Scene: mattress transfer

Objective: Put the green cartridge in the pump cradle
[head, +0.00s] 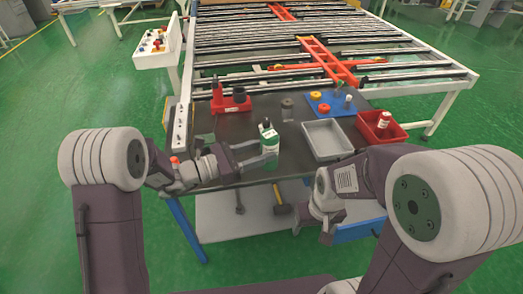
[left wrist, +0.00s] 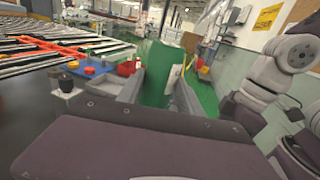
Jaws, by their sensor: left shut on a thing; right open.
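The green cartridge (head: 268,142), with a white label and dark top, is upright near the front middle of the dark table. My left gripper (head: 258,155) is shut on it from the left. In the left wrist view the green cartridge (left wrist: 158,72) stands between the two fingers. I cannot tell whether its base touches the table. A red fixture with an upright post and dark round openings (head: 231,101), apparently the pump cradle, stands at the table's back left, apart from the cartridge. My right gripper (head: 312,222) is open and empty at the table's front edge.
A grey tray (head: 327,140) lies right of the cartridge. A red bin (head: 372,135) holds a white bottle. Bare table lies between cartridge and red fixture.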

